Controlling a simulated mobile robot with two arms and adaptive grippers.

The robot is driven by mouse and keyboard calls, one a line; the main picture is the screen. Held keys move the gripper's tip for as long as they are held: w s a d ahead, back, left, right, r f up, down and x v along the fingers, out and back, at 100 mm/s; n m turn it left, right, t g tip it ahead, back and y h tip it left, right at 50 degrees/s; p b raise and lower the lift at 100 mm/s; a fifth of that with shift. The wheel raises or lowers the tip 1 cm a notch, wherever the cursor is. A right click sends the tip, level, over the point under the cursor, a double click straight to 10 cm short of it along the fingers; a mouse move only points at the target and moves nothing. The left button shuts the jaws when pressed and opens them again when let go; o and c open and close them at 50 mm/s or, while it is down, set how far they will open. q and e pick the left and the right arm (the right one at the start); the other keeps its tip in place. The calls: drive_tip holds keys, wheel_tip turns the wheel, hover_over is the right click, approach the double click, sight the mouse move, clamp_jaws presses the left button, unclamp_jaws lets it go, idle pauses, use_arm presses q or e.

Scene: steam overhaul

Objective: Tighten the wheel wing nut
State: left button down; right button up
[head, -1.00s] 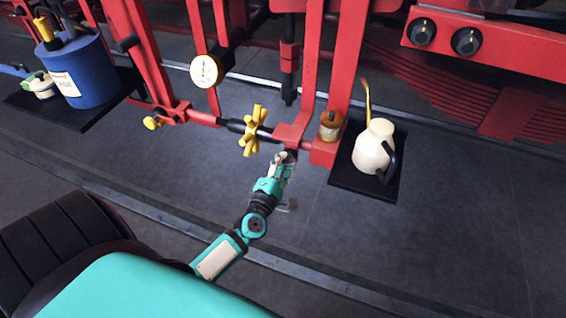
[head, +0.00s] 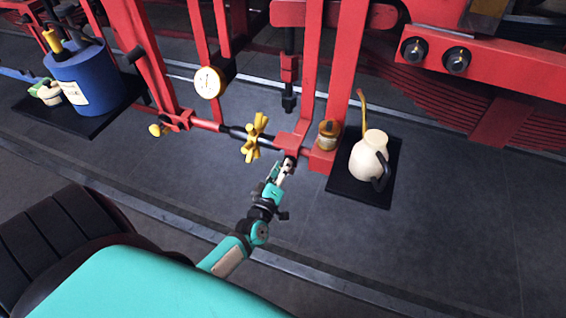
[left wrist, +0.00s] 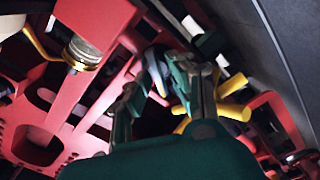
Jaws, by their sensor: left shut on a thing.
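My left gripper (head: 286,165) reaches up from below to the front of a red bracket (head: 291,141) on the engine's frame. In the left wrist view its two green fingers (left wrist: 156,82) are shut on a small dark, rounded part (left wrist: 154,64), which I take to be the wheel wing nut. The fingers hide much of it, and its wings cannot be made out. A yellow star-shaped handwheel (head: 254,138) sits on the dark rod just left of the bracket, apart from the gripper. It also shows behind the fingers in the wrist view (left wrist: 232,110). My right gripper is not in view.
A small brass-coloured jar (head: 328,135) stands right of the bracket. A cream oil can (head: 368,155) is on a black shelf (head: 350,188) at right. A blue drum (head: 85,80) and a dial gauge (head: 209,82) are at left. The grey floor below is open.

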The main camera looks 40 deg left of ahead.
use_arm(q)
drive_tip(key=m+p, duration=0.1)
drive_tip(key=m, duration=0.1)
drive_tip(key=m+p, duration=0.1)
drive_tip(key=m, duration=0.2)
drive_tip(key=shift+d+r+m, duration=0.15)
drive_tip(key=shift+m, duration=0.15)
drive_tip(key=m+p, duration=0.1)
drive_tip(key=m, duration=0.3)
drive_tip(key=shift+d+m, duration=0.15)
drive_tip(key=shift+m, duration=0.25)
drive_tip(key=shift+r, duration=0.1)
idle(0.6)
drive_tip(key=c, duration=1.4)
unclamp_jaws()
drive_tip(key=shift+c, duration=0.2)
drive_tip(key=v, duration=1.2)
